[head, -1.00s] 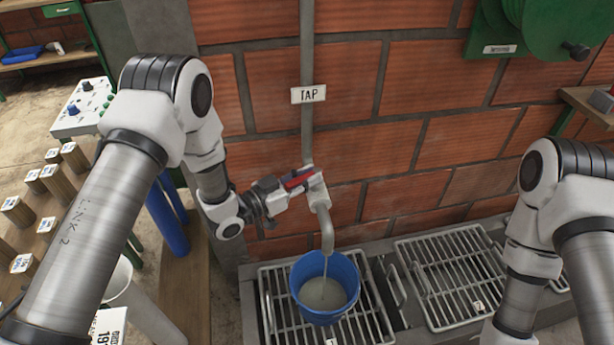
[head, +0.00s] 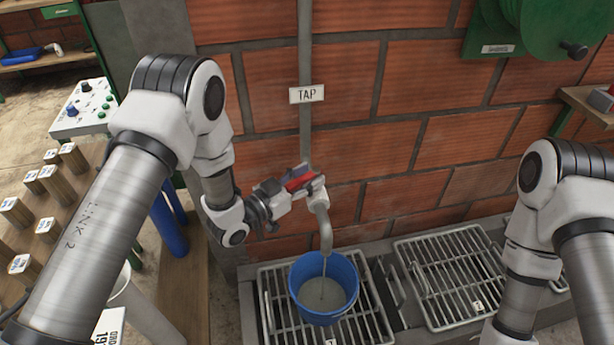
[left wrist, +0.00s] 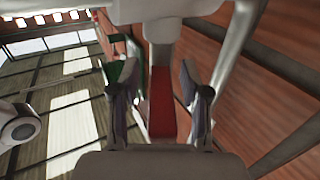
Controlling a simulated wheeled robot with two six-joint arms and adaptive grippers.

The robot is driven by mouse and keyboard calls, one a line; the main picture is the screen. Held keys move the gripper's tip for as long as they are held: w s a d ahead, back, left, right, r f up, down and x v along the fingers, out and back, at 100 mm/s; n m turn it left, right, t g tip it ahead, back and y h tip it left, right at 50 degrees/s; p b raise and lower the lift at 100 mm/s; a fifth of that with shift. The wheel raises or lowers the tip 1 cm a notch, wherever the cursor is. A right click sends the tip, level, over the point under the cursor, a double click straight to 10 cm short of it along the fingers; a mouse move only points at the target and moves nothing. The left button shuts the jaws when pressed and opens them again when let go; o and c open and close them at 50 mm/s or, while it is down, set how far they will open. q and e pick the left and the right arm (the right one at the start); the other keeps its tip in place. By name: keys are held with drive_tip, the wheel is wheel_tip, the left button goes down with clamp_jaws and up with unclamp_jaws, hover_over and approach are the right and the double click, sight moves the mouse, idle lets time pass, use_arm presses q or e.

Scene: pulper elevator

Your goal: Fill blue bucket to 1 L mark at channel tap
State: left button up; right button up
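The blue bucket (head: 345,306) stands upright on a floor grate under the channel tap's spout (head: 325,232). A thin stream falls from the spout into greyish water (head: 322,294) in the bucket; I cannot read a 1 L mark. My left gripper (head: 287,190) is at the tap's red lever (head: 301,179). In the left wrist view, the red lever (left wrist: 162,103) lies between the two fingers of the gripper (left wrist: 160,85), with gaps showing on both sides, so it looks open around the lever. My right gripper is outside the frame; only my right arm shows.
A TAP sign (head: 307,94) hangs on the brick wall above. A second grate (head: 452,275) lies to the right, with bare grate around the bucket. Labelled wooden blocks (head: 52,186) and a control box (head: 84,108) are at left. A green hose reel (head: 545,25) is at upper right.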

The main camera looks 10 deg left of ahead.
use_arm(q)
drive_tip(key=shift+a, duration=0.1)
drive_tip(key=v, duration=1.1)
drive_tip(key=shift+s, duration=0.45)
drive_tip(key=shift+a, duration=0.2)
drive_tip(key=s+f+n+g+y, duration=0.25)
drive_tip(key=s+f, duration=0.35)
drive_tip(key=f, duration=0.3)
drive_tip(key=s+f+n+g+y, duration=0.1)
drive_tip(key=s+f+g+y, duration=0.35)
drive_tip(key=f, duration=0.35)
drive_tip(key=s+a+f+n+g+y, duration=0.2)
drive_tip(key=s+a+g, duration=0.1)
drive_tip(key=s, duration=0.4)
drive_tip(key=s+a+f+n+g+y, duration=0.2)
drive_tip(key=s+a+f+g, duration=0.1)
drive_tip(key=s, duration=0.5)
drive_tip(key=shift+a+n+g, duration=0.35)
drive_tip(key=shift+a+g, duration=0.15)
drive_tip(key=shift+a, duration=0.05)
